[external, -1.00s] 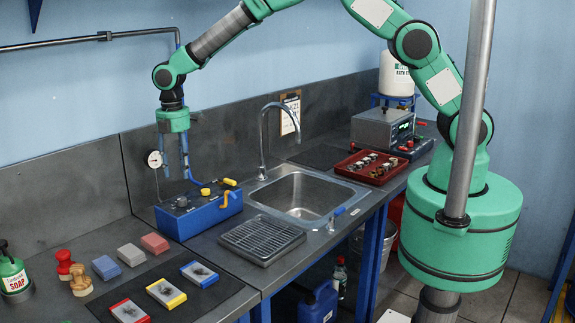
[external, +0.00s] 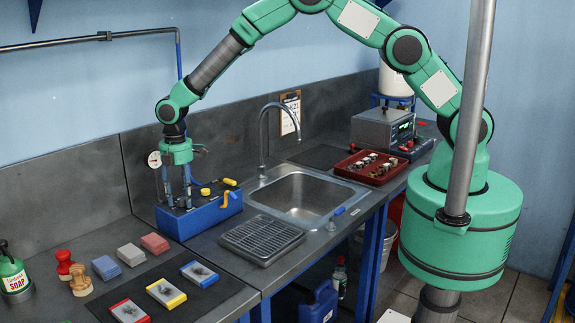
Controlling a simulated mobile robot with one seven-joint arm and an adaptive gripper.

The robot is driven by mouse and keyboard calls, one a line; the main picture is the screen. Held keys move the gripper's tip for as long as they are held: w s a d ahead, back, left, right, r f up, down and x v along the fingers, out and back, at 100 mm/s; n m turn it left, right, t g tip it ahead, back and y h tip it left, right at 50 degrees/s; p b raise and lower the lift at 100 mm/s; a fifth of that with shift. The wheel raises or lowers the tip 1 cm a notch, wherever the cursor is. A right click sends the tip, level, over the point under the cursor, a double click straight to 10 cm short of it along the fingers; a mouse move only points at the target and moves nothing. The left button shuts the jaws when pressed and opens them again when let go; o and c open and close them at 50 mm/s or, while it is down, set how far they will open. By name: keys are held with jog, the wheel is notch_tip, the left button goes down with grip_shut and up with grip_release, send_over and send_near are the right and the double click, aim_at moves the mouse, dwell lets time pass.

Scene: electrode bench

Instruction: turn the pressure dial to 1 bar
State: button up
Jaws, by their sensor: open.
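The blue control box (external: 210,213) stands on the bench left of the sink. Its top carries a yellow knob (external: 205,192) and a yellow lever (external: 226,198). A round white gauge (external: 154,160) is on the wall behind the box. My gripper (external: 178,205) points straight down at the left part of the box top, its fingers apart. The dark dial there is hidden or too small to make out between the fingers. I cannot tell whether the fingers touch it.
The sink (external: 300,194) with its tall faucet (external: 263,140) is right of the box. A drain rack (external: 262,239) lies in front. Blocks and stamps sit at the front left, near a soap bottle (external: 13,272). A red tray (external: 367,167) is farther right.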

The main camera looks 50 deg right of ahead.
grip_shut()
jog(key=shift+m, duration=0.5)
jog(key=m+b, duration=0.1)
jog(key=m, duration=0.1)
jog(key=shift+m, duration=0.3)
jog(key=shift+m+b, duration=0.45)
jog(key=shift+m, duration=1.75)
grip_release()
